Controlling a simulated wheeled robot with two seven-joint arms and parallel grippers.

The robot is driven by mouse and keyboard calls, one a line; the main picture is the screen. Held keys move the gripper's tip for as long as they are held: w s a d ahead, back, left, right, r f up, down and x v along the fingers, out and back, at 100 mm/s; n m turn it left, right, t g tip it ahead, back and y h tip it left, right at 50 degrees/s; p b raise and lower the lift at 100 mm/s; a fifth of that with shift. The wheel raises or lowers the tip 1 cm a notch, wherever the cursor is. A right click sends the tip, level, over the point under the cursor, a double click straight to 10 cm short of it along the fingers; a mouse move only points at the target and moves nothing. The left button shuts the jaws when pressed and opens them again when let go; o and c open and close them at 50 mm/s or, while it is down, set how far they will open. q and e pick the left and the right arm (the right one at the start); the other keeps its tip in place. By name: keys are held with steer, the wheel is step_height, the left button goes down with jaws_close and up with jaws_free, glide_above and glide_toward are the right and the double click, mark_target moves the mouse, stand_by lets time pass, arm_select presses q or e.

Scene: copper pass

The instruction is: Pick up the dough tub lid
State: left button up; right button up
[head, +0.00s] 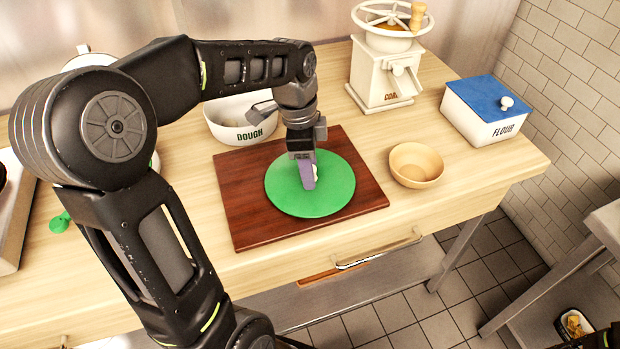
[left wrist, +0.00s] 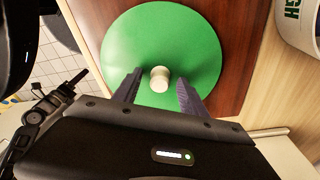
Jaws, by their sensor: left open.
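The green round dough tub lid (head: 335,200) lies flat on the dark wooden board. It also shows in the left wrist view (left wrist: 192,40), with a pale knob (left wrist: 159,77) at its middle. My left gripper (head: 309,186) points down over the lid's middle. In the left wrist view its fingers (left wrist: 158,90) are open, one on each side of the knob. I cannot tell if they touch the lid. The white tub marked DOUGH (head: 228,132) stands open behind the board, partly hidden by my left arm. My right gripper is not clearly in view.
The wooden board (head: 240,215) lies on a pale wooden counter (head: 190,220). An empty wooden bowl (head: 416,165) stands right of the board. A white FLOUR box with a blue lid (head: 490,100) and a white mill (head: 385,75) stand behind it. A drawer handle (head: 380,252) is at the front.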

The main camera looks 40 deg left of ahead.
arm_select(q)
jaws_close()
stand_by(0.6)
